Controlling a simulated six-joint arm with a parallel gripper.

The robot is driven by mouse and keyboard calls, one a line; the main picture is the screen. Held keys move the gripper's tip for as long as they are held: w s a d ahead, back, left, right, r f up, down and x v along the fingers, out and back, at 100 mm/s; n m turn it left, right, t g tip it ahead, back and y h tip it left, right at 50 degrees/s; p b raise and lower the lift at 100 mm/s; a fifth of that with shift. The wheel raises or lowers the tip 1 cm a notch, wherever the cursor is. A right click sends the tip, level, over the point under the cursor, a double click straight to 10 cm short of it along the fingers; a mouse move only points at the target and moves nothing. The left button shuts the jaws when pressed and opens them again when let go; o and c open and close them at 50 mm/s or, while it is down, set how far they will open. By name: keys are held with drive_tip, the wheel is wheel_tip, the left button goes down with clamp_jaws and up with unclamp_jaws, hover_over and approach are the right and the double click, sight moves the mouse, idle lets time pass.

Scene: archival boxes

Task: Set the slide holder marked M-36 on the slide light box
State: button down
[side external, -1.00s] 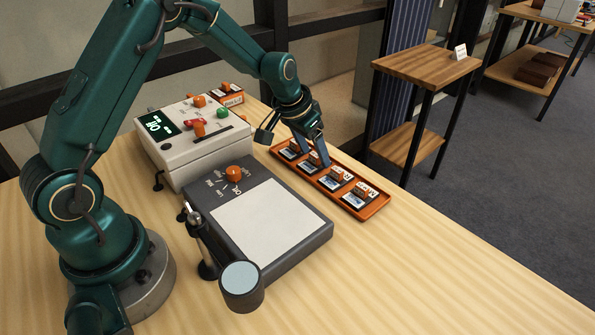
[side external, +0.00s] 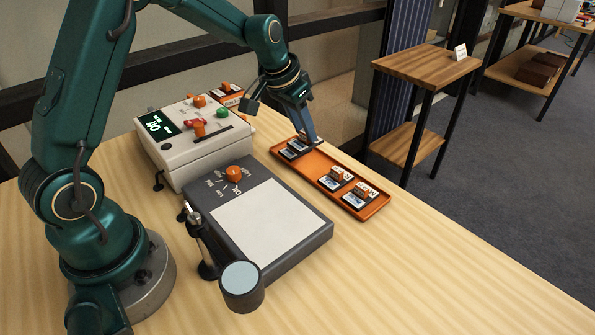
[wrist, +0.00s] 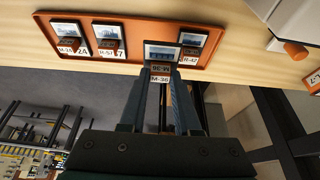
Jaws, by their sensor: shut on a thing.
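The slide holder marked M-36 (wrist: 160,72) is between my fingers in the wrist view, its orange grip and label facing the camera. My gripper (wrist: 162,90) is shut on it; it also shows in the side view (side external: 313,142), over the far part of the orange tray (side external: 322,163). The held holder is largely hidden there. The slide light box (side external: 268,225) is dark grey with a bare white panel, left of and nearer than the tray. Other holders stand in the tray: one at the far end (side external: 290,151) and two at the near end (side external: 335,179) (side external: 358,195).
A white control unit (side external: 190,140) with a display reading Off stands behind the light box. A round-headed fixture (side external: 242,280) on a post stands at the light box's near left corner. An orange labelled box (side external: 230,95) is behind. The table's right front is clear.

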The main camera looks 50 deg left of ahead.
drive_tip(key=s+a+r, duration=0.5)
drive_tip(key=a, duration=0.3)
drive_tip(key=shift+s+d+f, duration=0.35)
drive_tip(key=shift+s+d, duration=1.35)
drive_tip(key=shift+d, duration=1.2)
drive_tip(key=shift+s+d+f, duration=0.4)
drive_tip(key=shift+s+d, duration=1.35)
drive_tip(key=shift+d, duration=1.2)
drive_tip(key=shift+s+d+f, duration=0.35)
drive_tip(key=shift+s+d, duration=1.35)
drive_tip(key=shift+d, duration=1.2)
drive_tip(key=shift+f, duration=0.1)
drive_tip(key=shift+f, duration=0.8)
drive_tip(key=shift+f, duration=0.1)
